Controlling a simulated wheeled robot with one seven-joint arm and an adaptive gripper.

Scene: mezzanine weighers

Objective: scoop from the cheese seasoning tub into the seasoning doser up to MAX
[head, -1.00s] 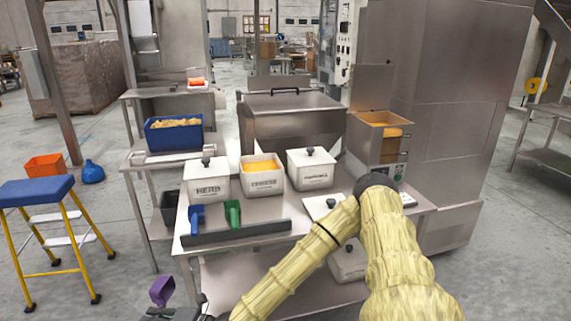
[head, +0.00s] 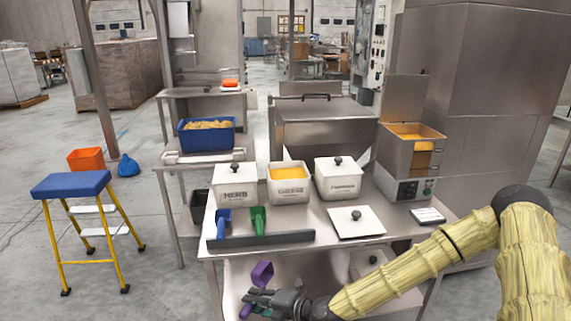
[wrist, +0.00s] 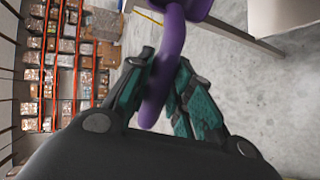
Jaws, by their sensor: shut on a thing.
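The white cheese seasoning tub (head: 289,190) stands open on the steel table, with orange seasoning in it. Its label is blurred. A white lid with a black knob (head: 357,222) lies flat to its right. The seasoning doser (head: 408,160) is the steel box at the back right. Its lid is raised, and orange seasoning shows at its top and in its front opening. A MAX mark cannot be made out. My gripper (head: 264,298) is shut on the handle of a purple scoop (head: 262,273), low before the table's front edge. The purple handle also shows in the wrist view (wrist: 160,90).
The herb tub (head: 234,184) and another lidded white tub (head: 339,181) flank the cheese tub. A blue scoop (head: 223,223) and a green scoop (head: 258,220) stand at a dark rack (head: 262,240) along the front edge. A blue-topped step stool (head: 72,184) stands left.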

